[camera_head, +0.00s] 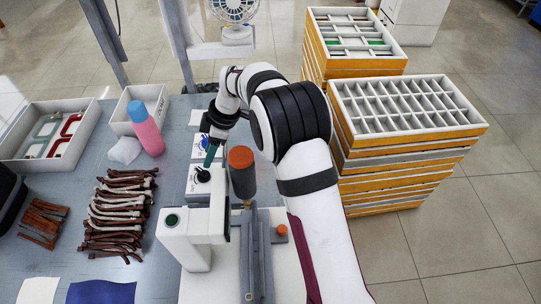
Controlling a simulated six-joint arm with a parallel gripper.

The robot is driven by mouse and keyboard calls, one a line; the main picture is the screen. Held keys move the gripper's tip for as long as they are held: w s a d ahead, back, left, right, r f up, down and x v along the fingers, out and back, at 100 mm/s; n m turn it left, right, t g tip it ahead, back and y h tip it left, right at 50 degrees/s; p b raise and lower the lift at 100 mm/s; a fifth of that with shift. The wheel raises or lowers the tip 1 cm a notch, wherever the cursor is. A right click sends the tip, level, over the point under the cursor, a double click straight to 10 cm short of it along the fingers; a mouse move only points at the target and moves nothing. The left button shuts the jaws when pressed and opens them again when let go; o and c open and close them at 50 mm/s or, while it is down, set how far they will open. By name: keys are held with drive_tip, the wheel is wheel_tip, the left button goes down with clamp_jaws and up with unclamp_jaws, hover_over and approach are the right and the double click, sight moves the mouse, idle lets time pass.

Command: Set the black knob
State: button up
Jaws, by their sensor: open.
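The black knob (203,174) sits on a white box (197,187) on the grey-blue table, in the middle left of the head view. My gripper (211,157) is directly above and slightly right of the knob, with a teal-green finger pointing down toward it. The gripper is open; whether the fingertips touch the knob cannot be told. Behind it, a similar white box carries a blue knob (203,141), partly hidden by my gripper.
A dark cylinder with an orange top (241,157) stands close right of the gripper. A white machine with a green button (171,220) is in front. Stacked sorting trays (405,105) stand right.

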drive_tip(key=s+d+r+m+t, duration=0.1)
drive_tip(key=d+r+m, duration=0.1)
drive_tip(key=d+r, duration=0.35)
drive_tip(key=s+d+r+m, duration=0.1)
drive_tip(key=s+d+r, duration=0.1)
drive_tip(key=r, duration=0.7)
drive_tip(key=s+d+r+m, duration=0.1)
drive_tip(key=s+d+m, duration=0.2)
drive_tip(key=s+m, duration=0.2)
drive_tip(key=s+d+r+m+h, duration=0.1)
drive_tip(key=s+d+m, duration=0.3)
drive_tip(key=s, duration=0.5)
drive_tip(key=shift+r+m+t, duration=0.3)
drive_tip(key=shift+r+m, duration=0.2)
drive_tip(key=shift+r, duration=0.05)
